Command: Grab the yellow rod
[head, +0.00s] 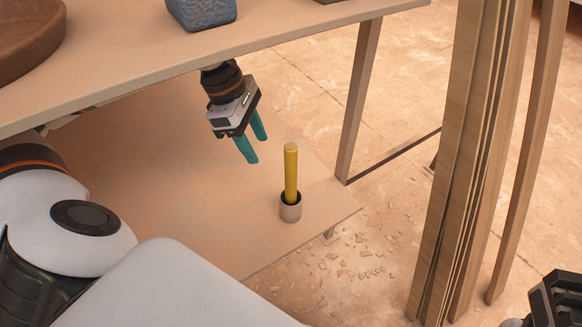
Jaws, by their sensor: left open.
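The yellow rod (291,172) stands upright in a small pale cup (290,212) with a dark inside. The cup is on the lower shelf, near its right corner, and hides the rod's bottom end. My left gripper (258,149) reaches in beneath the upper tabletop. Its two teal fingers are apart with nothing between them. It is up and to the left of the rod and does not touch it. A dark part of what looks like my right gripper (557,300) shows at the bottom right corner, cut off by the picture's edge; its fingers cannot be made out.
The upper tabletop (130,72) overhangs the lower shelf (160,150). A brown bowl (25,40) and a blue-grey block (202,10) are on it. A table leg (359,100) stands right of the rod. Tall wooden boards (470,150) stand farther right. The shelf around the cup is clear.

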